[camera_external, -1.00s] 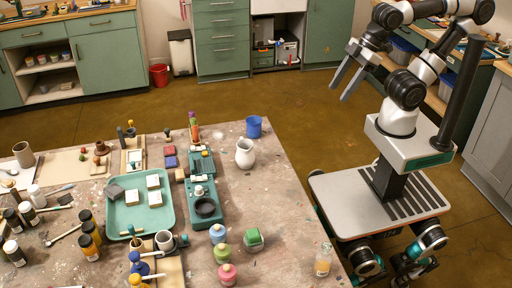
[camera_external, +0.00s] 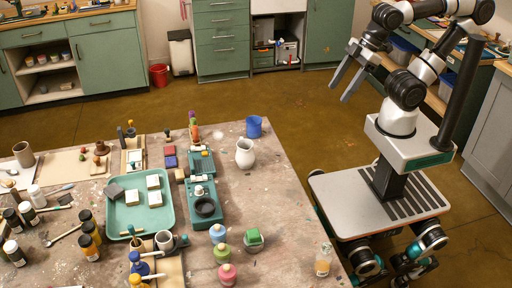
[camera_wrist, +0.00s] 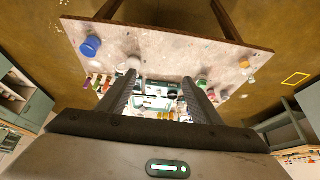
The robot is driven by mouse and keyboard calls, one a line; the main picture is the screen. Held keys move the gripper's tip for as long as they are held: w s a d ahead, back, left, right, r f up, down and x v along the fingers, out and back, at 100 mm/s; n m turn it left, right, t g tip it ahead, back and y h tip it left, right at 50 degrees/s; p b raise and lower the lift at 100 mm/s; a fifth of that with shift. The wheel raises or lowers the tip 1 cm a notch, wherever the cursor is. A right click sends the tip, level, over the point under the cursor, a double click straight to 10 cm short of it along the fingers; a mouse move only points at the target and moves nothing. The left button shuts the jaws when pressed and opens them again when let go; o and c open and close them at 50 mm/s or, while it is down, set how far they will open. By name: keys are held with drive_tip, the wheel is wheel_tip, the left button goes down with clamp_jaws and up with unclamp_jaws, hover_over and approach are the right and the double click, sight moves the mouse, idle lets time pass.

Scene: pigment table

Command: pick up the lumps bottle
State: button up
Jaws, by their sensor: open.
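A small pale item at the table edge in the wrist view (camera_wrist: 251,80) may be the same bottle. My gripper (camera_external: 340,90) is open and empty. It hangs in the air to the right of the table's far end, well apart from the bottle. Both fingers also show in the wrist view, spread apart with the table beyond them.
The table (camera_external: 285,215) is crowded on its left with a green tray (camera_external: 168,213), dark bottles and tools. The right strip is mostly clear.

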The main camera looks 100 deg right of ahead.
drive_tip(key=w+a+r+n+g, duration=0.1)
drive_tip(key=w+a+r, duration=0.2)
drive_tip(key=w+a, duration=0.25)
drive_tip(key=n+g, duration=0.5)
hover_over(327, 247)
wheel_tip(327, 247, down, 14)
wheel_tip(327, 247, down, 11)
drive_tip(key=shift+f+b, duration=0.15)
drive_tip(key=shift+b, duration=0.45)
drive_tip(key=shift+s+d+f+b, duration=0.15)
drive_tip(key=shift+f+b, duration=0.1)
drive_tip(key=shift+f, duration=1.25)
drive_tip(key=shift+w+d+f+b, duration=0.1)
drive_tip(key=shift+f+b, duration=0.15)
drive_tip(key=shift+f, duration=1.2)
drive_tip(key=shift+c, duration=0.4)
